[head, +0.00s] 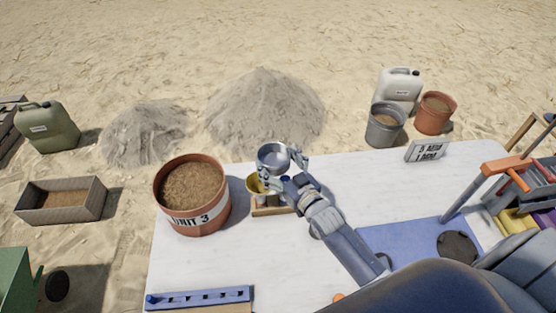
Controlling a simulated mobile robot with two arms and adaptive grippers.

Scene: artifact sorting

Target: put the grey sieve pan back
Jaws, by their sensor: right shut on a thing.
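The grey sieve pan (273,157) is a round metal pan in the upper middle of the head view. My right gripper (283,166) is shut on it, with fingers at its right and lower left sides. The pan appears raised over the far part of the white table (345,198). A yellow bowl-like thing (254,185) and a small wooden stand (268,209) show just below the gripper, partly hidden by it. I cannot tell whether the pan touches anything below. My left gripper is not in view.
A terracotta tub marked UNIT 3 (191,194) stands close to the left of the pan. A blue mat (400,239) with a dark round thing (457,245) lies at the right. A small sign (428,151) stands at the far right edge. A blue rack (200,297) lies at the near left.

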